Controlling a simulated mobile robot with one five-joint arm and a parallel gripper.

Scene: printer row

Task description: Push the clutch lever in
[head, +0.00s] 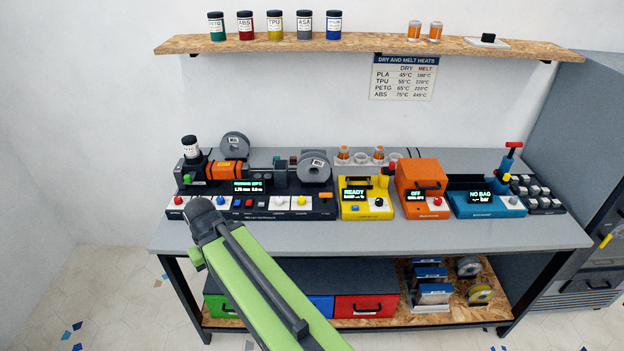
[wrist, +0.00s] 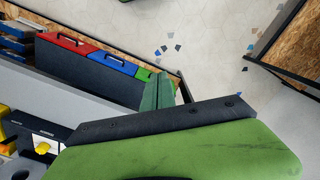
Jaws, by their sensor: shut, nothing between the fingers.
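The black machine (head: 262,214) at the left of the bench has a row of buttons and a lit display along its front. A small orange lever-like tab (head: 326,195) stands at its right front end; no readable label shows whether this is the clutch lever. My gripper (wrist: 158,88) shows in the wrist view as two green fingers close together, shut and empty. They point down past the bench edge, near the drawer boxes and apart from the machine. In the head view my green arm covers the bench front left of middle, and the fingers are mostly hidden behind it.
A yellow unit (head: 366,208), an orange unit (head: 421,185) and a blue unit (head: 488,207) with a red-topped lever (head: 514,145) stand to the right. Drawer boxes (head: 365,305) sit on the lower shelf. A wall shelf (head: 350,42) holds jars. Open floor lies left.

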